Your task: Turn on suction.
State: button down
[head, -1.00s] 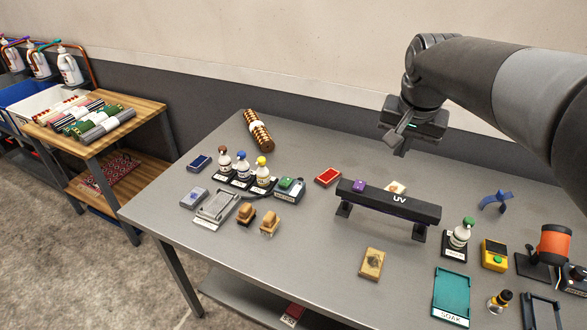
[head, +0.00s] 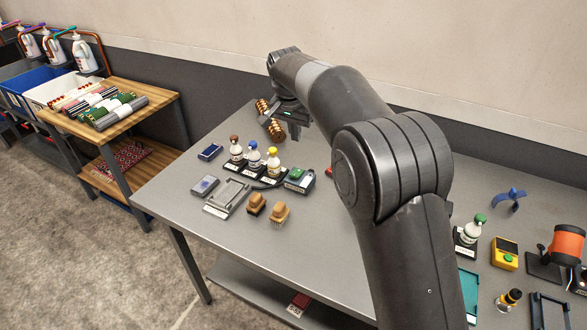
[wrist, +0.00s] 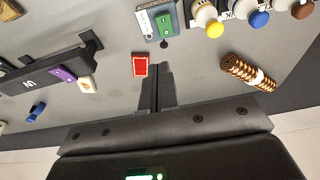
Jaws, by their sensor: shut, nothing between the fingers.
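A small grey box with a green rocker on top (head: 299,176) stands on the table, right of the row of bottles; I take it for the suction switch, but its label is too small to read. A dark cord runs from its left side. It also shows at the top of the wrist view (wrist: 157,20). My gripper (head: 279,127) is above the back of the table, behind the bottles and near the brown striped roll. In the wrist view its fingers (wrist: 157,70) are together and empty, pointing toward the switch, apart from it.
Three bottles with brown, blue and yellow caps (head: 255,157) stand left of the switch. A red pad (wrist: 140,65) and the UV bar (wrist: 45,72) lie nearby. A grey frame (head: 228,196) and two brushes (head: 279,212) are in front. My arm hides the table's middle.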

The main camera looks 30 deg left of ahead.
jog(key=shift+s+a+f, duration=0.1)
jog(key=shift+a+f, duration=0.25)
jog(key=shift+a, duration=0.25)
send_near(294, 175)
jog(key=x, duration=0.5)
jog(key=shift+w, duration=0.35)
jog(key=shift+s+f, duration=0.1)
jog(key=shift+f, duration=0.7)
